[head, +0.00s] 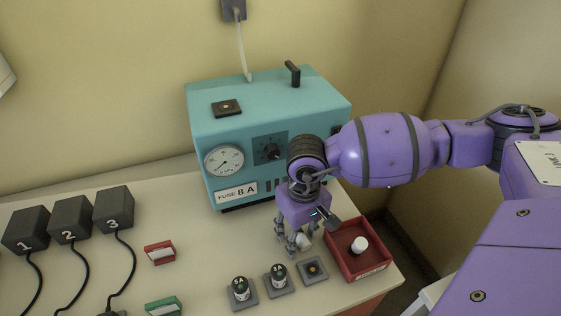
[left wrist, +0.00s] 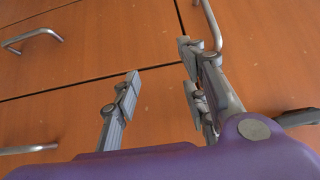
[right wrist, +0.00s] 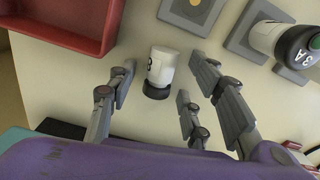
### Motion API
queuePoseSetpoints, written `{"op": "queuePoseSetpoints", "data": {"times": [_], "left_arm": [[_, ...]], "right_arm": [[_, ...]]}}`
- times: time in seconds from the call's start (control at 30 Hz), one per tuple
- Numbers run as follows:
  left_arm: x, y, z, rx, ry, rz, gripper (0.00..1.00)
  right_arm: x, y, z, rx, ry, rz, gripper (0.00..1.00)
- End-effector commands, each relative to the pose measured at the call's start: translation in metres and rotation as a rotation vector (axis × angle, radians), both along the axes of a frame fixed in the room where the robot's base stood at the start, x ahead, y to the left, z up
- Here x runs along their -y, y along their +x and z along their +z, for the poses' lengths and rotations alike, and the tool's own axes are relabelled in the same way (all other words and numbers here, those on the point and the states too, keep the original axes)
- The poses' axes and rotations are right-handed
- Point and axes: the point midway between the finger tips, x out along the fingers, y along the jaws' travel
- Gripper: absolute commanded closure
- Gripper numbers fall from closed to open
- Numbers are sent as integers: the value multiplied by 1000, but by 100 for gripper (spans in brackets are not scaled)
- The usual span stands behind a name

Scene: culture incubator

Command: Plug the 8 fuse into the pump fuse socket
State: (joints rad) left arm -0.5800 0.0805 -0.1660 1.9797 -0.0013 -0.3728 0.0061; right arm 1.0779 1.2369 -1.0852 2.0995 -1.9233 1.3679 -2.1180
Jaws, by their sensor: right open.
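The 8 fuse, a white cylinder with a black end (right wrist: 161,70), is on the table between the spread fingers of my right gripper (right wrist: 156,78). In the head view, the fuse (head: 304,241) is partly hidden by my right gripper (head: 293,243), which points down and is open. Contact cannot be told. The teal pump (head: 228,138) stands behind, labelled FUSE 8 A. A dark square socket with a yellow centre (head: 227,107) is on its top and looks empty. My left gripper (left wrist: 162,78) is open and empty before orange cabinet fronts, outside the head view.
Two fuses, one marked 3A (right wrist: 282,38), stand in grey holders beside an empty holder (head: 313,269). A red tray (head: 376,268) holds a white piece (head: 359,245). Black numbered blocks (head: 70,219) with cables stand at left. A black handle (head: 293,73) rises from the pump's top.

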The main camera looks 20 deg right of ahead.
Motion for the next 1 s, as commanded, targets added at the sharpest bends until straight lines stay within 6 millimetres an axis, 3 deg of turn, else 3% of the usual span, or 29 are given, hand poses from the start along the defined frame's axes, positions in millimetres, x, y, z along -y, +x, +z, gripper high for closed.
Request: {"op": "queuePoseSetpoints", "data": {"times": [0.27,0.6,1.0], "left_arm": [[0,-2,-1,-3,1,-1,60],[-2,-1,-1,0,1,1,60],[-3,-4,-4,-7,4,2,60]], "right_arm": [[0,-1,-1,-2,0,-1,55],[0,-1,0,-2,0,-1,98],[1,0,8,-1,0,-1,98]]}}
